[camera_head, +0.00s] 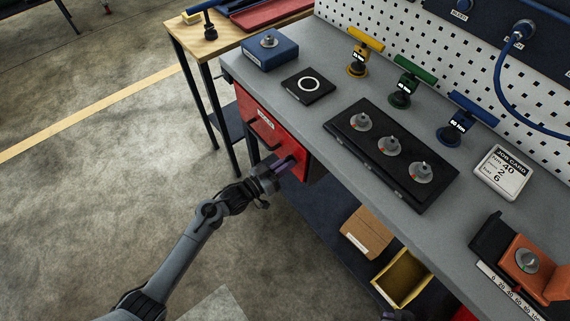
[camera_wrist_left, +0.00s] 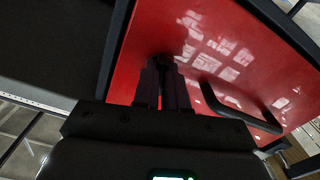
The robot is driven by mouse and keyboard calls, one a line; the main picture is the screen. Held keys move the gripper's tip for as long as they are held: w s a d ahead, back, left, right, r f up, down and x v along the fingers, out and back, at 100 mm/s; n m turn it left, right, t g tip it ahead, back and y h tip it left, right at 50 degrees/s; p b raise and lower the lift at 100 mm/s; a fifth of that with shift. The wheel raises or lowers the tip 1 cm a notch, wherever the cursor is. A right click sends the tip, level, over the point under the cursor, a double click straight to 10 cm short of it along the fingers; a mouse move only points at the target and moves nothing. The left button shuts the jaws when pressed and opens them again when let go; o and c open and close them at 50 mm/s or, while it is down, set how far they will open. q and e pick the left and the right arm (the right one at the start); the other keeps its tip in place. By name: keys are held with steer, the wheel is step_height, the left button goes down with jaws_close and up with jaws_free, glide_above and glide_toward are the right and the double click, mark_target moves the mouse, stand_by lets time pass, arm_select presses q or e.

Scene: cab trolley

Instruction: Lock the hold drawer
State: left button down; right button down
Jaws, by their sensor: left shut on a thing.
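The red drawer (camera_head: 285,133) sits under the left end of the grey bench, with a pale label and a dark bar handle (camera_head: 262,131) on its front. Its red front fills much of the left wrist view (camera_wrist_left: 225,35), with the handle (camera_wrist_left: 235,105) right of the fingers. My left gripper (camera_head: 286,164) is at the right, lower part of that front. In the left wrist view its fingers (camera_wrist_left: 167,68) are shut on a small dark lock piece (camera_wrist_left: 163,57) at the red face. The fingers hide most of this piece, so its turn cannot be told.
The grey bench top (camera_head: 315,103) carries a blue box (camera_head: 270,51), a black tray (camera_head: 350,145) with three round knobs, and yellow, green and blue T-handled tools. A lower shelf holds a cardboard box (camera_head: 367,232) and a yellow bin (camera_head: 402,277). The floor at left is clear.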

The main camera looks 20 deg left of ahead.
arm_select(q)
steer(key=m, duration=0.3)
steer(key=shift+p, duration=0.4)
steer(key=c, duration=1.2)
jaws_free()
steer(key=shift+a, duration=0.1)
